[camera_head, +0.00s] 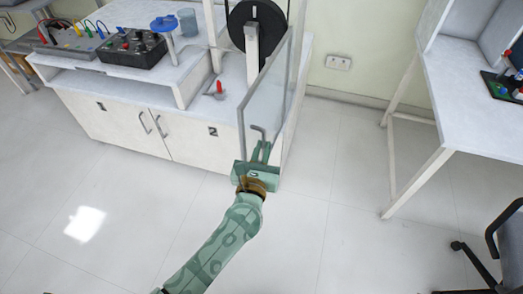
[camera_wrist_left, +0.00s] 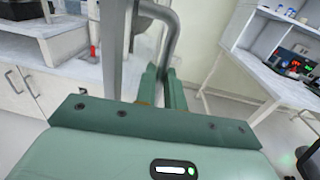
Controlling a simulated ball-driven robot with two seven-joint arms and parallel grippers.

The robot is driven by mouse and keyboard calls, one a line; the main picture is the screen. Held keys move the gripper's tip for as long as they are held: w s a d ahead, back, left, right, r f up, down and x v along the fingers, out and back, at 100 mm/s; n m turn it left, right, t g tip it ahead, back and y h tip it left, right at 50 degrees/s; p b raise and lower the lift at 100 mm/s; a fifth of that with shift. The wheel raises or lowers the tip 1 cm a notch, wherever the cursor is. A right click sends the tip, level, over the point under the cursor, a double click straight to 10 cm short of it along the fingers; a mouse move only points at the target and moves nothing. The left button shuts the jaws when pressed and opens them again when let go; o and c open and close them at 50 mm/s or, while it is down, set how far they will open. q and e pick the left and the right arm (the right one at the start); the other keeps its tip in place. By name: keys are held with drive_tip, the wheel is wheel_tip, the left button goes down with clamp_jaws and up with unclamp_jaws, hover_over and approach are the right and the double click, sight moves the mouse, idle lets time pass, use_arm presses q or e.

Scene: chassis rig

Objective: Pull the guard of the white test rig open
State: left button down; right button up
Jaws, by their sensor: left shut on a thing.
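The white test rig (camera_head: 252,60) stands on the white bench, with a black wheel (camera_head: 240,20) on it. Its guard (camera_head: 265,100) is a clear panel in a grey frame, standing out past the bench front, edge towards me. A grey bent handle (camera_head: 260,131) is on the guard's near side; it also shows in the left wrist view (camera_wrist_left: 172,35). My left gripper (camera_head: 261,152) is shut on the handle, and its green fingers (camera_wrist_left: 163,88) rise around the bar in the wrist view. My right gripper is in neither view.
The bench has white cupboard doors (camera_head: 120,128) with handles below. A black box (camera_head: 133,50), a blue-topped stand (camera_head: 165,27) and a red-tipped item (camera_head: 219,88) are on it. A white table (camera_head: 470,120) and a dark chair (camera_head: 510,240) stand right. The floor between is clear.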

use_arm(q)
drive_tip(key=shift+w+r, duration=0.2)
drive_tip(key=shift+r, duration=0.15)
drive_tip(key=c, duration=1.5)
unclamp_jaws()
drive_tip(key=shift+f, duration=0.1)
drive_tip(key=shift+w+f, duration=0.1)
drive_tip(key=shift+w, duration=0.1)
drive_tip(key=shift+s, duration=0.15)
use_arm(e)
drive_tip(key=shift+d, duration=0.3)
use_arm(q)
drive_tip(key=s+a, duration=0.2)
drive_tip(key=s, duration=1.4)
drive_tip(key=shift+p, duration=0.4)
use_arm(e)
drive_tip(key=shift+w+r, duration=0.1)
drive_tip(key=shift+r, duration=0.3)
use_arm(q)
drive_tip(key=shift+f, duration=0.1)
